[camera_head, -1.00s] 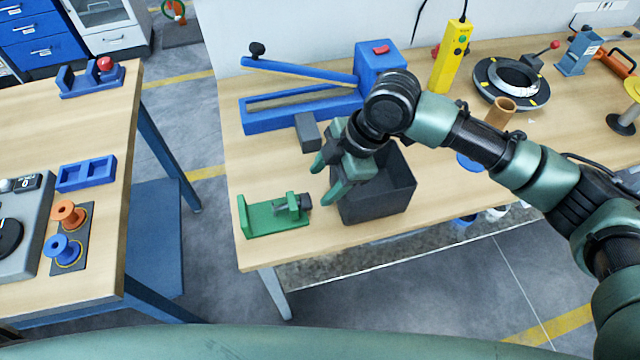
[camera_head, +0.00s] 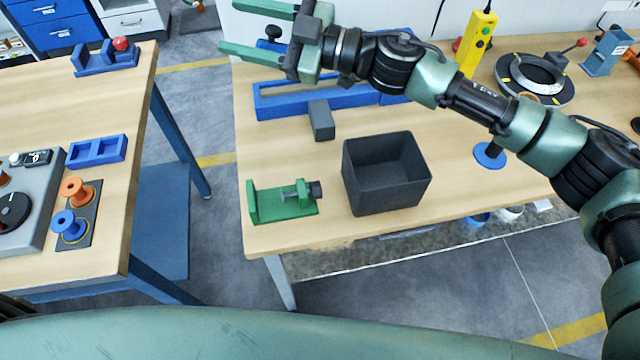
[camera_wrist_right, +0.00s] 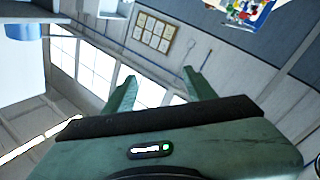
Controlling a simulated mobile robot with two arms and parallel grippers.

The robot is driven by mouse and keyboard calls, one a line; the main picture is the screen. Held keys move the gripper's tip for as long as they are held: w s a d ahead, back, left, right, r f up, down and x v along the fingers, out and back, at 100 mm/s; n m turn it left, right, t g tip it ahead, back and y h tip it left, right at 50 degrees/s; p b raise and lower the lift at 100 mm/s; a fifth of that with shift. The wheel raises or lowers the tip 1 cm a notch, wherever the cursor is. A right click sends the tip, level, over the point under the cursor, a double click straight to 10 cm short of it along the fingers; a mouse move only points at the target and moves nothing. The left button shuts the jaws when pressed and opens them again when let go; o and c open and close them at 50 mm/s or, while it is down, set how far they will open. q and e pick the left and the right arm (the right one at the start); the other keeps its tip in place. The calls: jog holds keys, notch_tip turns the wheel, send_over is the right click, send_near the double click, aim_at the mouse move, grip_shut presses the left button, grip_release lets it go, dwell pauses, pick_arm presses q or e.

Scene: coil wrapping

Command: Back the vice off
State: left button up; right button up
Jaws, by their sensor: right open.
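The green vice (camera_head: 284,201) sits near the front left corner of the right-hand workbench in the head view. It has an upright plate at its left, and a screw block with a dark knob at its right. Nothing shows between its jaws. My right gripper (camera_head: 243,28) is raised at the top of the head view, well above and behind the vice, pointing left. Its two fingers are spread apart and empty. In the right wrist view the spread fingers (camera_wrist_right: 158,88) frame only windows and wall; the vice is not in that view. My left gripper is not in view.
A dark open bin (camera_head: 386,182) stands right of the vice. The bench between vice and block is clear. A gap separates the left table (camera_head: 110,235).

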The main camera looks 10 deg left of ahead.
jog(key=s+f+n+g+h, duration=0.2)
jog(key=s+f+g, duration=0.2)
jog(key=m+g+h, duration=0.2)
jog(key=m+h, duration=0.1)
jog(key=h, duration=1)
send_over(319, 184)
jog(key=w+d, duration=0.2)
jog(key=d, duration=0.1)
notch_tip(319, 184, down, 19)
jog(key=x, duration=0.6)
jog(key=shift+w+a+f+p, duration=0.1)
jog(key=shift+a+p, duration=0.2)
jog(key=shift+a+f, duration=0.15)
jog(key=shift+f, duration=0.5)
